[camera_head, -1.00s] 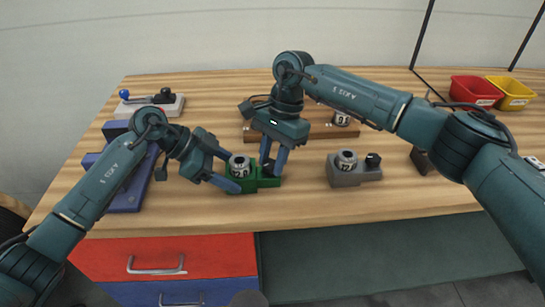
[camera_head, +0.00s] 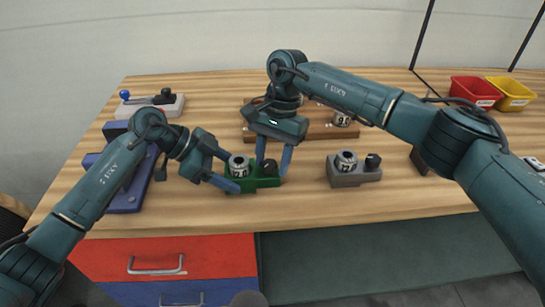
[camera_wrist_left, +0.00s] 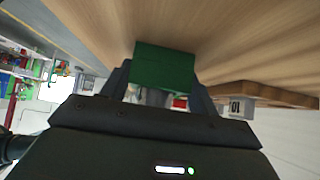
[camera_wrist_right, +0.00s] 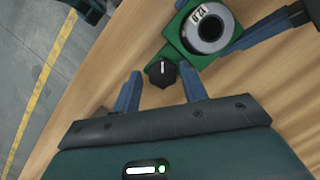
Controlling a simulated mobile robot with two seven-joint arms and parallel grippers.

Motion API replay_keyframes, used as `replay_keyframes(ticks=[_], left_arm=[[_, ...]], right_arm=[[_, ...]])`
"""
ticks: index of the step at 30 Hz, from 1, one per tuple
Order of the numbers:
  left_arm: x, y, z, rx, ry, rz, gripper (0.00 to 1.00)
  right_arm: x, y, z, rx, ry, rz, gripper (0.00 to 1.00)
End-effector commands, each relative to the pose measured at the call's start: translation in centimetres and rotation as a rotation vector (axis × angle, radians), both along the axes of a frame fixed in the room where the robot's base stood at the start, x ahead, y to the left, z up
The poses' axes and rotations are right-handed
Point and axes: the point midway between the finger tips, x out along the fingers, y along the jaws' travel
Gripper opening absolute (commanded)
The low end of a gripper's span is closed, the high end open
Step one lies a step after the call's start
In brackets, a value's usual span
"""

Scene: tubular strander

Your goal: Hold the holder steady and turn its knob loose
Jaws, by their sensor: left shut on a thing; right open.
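The green holder (camera_head: 245,184) stands on the wooden table with a metal ring marked 12.0 (camera_head: 239,167) in it. Its black knob (camera_head: 269,166) is on the right end; the knob also shows in the right wrist view (camera_wrist_right: 161,73) with a white mark line. My left gripper (camera_head: 236,182) is shut on the holder's left end; the green block (camera_wrist_left: 164,68) fills its jaws in the left wrist view. My right gripper (camera_head: 273,167) is open, its fingers on either side of the knob in the head view. In the right wrist view (camera_wrist_right: 160,85) the knob lies just ahead, between the fingertips.
A grey holder (camera_head: 345,178) with a ring and black knob stands to the right. A wooden rack (camera_head: 317,131) is behind. A blue fixture (camera_head: 127,192) is at left. Red (camera_head: 474,91) and yellow (camera_head: 514,94) bins are at the back right. Table is clear between the holders.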

Motion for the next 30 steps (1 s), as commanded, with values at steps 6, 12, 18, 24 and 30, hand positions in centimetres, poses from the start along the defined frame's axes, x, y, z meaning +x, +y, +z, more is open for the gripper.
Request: replay_keyframes(ticks=[6,12,18,24,30], left_arm=[[-0.3,-0.4,0.1,-0.004,-0.001,-0.013,0.13],[-0.3,-0.5,0.1,-0.005,0.000,-0.016,0.13],[-0.3,-0.4,0.1,-0.004,0.001,-0.012,0.13],[-0.2,-0.3,0.1,-0.004,0.000,-0.008,0.13],[-0.1,-0.2,0.1,-0.003,0.000,-0.006,0.13]], right_arm=[[0.0,0.3,0.0,0.008,-0.005,-0.001,0.49],[0.3,0.2,0.9,0.009,-0.007,0.000,0.49],[0.8,-0.2,2.8,0.006,-0.007,-0.001,0.49],[1.2,-0.6,4.5,0.005,-0.003,-0.001,0.49],[1.2,-0.7,4.8,0.004,-0.001,0.000,0.49]])
